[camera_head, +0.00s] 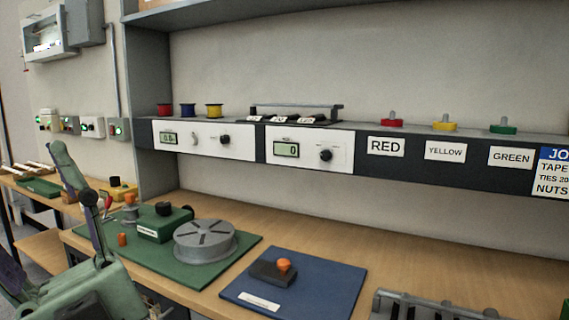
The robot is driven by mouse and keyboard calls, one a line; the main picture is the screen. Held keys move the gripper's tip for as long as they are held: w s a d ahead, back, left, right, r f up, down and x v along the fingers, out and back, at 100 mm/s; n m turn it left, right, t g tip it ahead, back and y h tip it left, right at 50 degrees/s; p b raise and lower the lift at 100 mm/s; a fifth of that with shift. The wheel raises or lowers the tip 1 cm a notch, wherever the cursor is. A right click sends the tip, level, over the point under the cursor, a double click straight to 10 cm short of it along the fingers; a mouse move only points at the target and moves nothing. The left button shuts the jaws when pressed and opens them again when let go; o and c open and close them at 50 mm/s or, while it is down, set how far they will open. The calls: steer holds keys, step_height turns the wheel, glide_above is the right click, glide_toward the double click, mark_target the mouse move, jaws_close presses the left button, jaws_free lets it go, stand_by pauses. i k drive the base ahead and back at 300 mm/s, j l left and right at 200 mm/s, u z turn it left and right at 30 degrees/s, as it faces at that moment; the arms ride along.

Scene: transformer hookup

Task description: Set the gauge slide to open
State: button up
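No part in the head view is marked as the gauge slide, so I cannot tell for certain which it is. A dark block with an orange knob (278,271) sits on a blue mat (328,292) with a white label, on the bench. Its setting cannot be read. Two white meter panels are on the shelf front: the left panel (228,143) has a small display and knobs, and the right panel (335,148) has a display reading 0 and a black knob.
A green mat (229,267) holds a grey round slotted fixture (204,243) and a green box (163,226). A grey slotted rack (436,306) is at the bottom edge. The shelf with coloured spools overhangs the bench.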

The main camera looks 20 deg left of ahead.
mark_target(280, 275)
steer(key=i+j, duration=0.65)
steer(key=i, duration=0.1)
